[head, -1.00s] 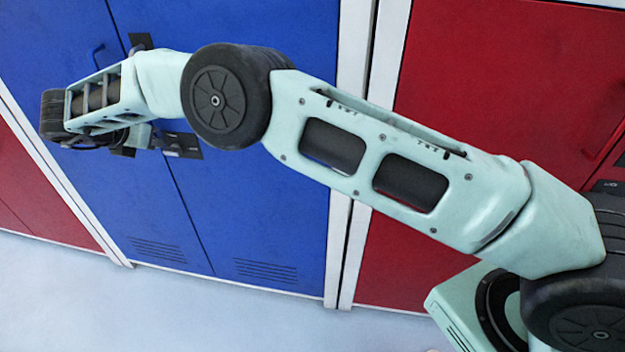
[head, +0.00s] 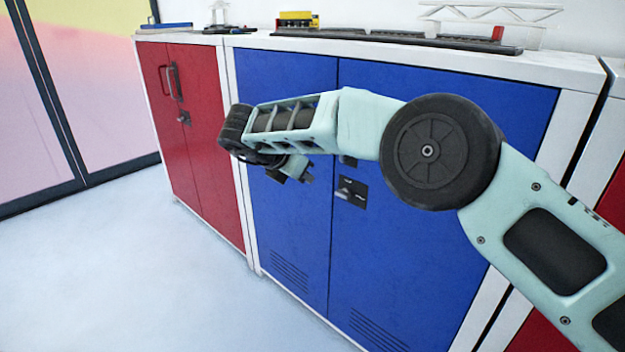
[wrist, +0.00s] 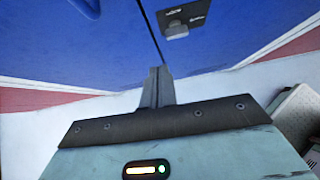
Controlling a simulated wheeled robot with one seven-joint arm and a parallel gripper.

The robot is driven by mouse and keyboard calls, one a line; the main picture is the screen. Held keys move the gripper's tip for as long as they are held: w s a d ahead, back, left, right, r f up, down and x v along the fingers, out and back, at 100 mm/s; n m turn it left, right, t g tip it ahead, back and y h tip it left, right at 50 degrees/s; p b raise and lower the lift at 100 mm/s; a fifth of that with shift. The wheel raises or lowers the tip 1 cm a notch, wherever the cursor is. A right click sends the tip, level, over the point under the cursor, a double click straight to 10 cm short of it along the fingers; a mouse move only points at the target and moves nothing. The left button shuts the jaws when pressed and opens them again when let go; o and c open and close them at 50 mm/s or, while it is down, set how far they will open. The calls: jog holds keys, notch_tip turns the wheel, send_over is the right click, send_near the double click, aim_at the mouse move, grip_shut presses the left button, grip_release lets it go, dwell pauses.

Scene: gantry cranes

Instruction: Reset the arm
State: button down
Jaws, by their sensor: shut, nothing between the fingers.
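My arm reaches across the head view from the right, bent at its joints, in front of a blue cabinet (head: 430,95). My gripper (wrist: 160,72) shows in the wrist view with its two fingers together and nothing between them. It points at the blue doors, close to the seam between them. In the head view the gripper is mostly hidden by the wrist. A black latch plate with a grey handle (head: 350,190) is on the right blue door, and it also shows in the wrist view (wrist: 178,28). Both blue doors look shut.
A red cabinet (head: 205,130) with dark handles stands to the left. Model crane parts (head: 490,15) and a yellow block (head: 296,19) lie on the white cabinet top. A glazed wall (head: 90,80) is at far left. The pale floor (head: 120,270) is clear there.

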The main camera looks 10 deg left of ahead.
jog(key=a+r+n+t+y, duration=0.3)
jog(key=r+n+y, duration=0.1)
jog(key=r+n, duration=0.35)
jog(key=a+r+n+t+y, duration=0.2)
jog(key=r+n+t+y, duration=0.1)
jog(key=r+n, duration=0.45)
jog(key=s+a+r+n+g+y, duration=0.1)
jog(key=s+a+r+n+y, duration=0.15)
jog(key=s+n+y, duration=0.6)
jog(key=s+d+f+n+g+h, duration=0.1)
jog(key=s+d+f+n+g, duration=0.35)
jog(key=s+n, duration=0.4)
jog(key=s+d+f+n+g+h, duration=0.2)
jog(key=s+d+f+n+g, duration=0.15)
jog(key=s+d+n, duration=0.4)
jog(key=s+d+f+n+g+h, duration=0.2)
jog(key=s+d+f+n+h, duration=0.15)
jog(key=s+d+n, duration=0.4)
jog(key=s+d+f+n+g+h, duration=0.2)
jog(key=s+d+f+n+h, duration=0.15)
jog(key=s+d, duration=0.7)
notch_tip(320, 180, up, 21)
jog(key=w+d+p, duration=0.1)
jog(key=d+p, duration=0.1)
jog(key=p, duration=2)
jog(key=shift+w, duration=0.35)
jog(key=shift+n+y, duration=0.25)
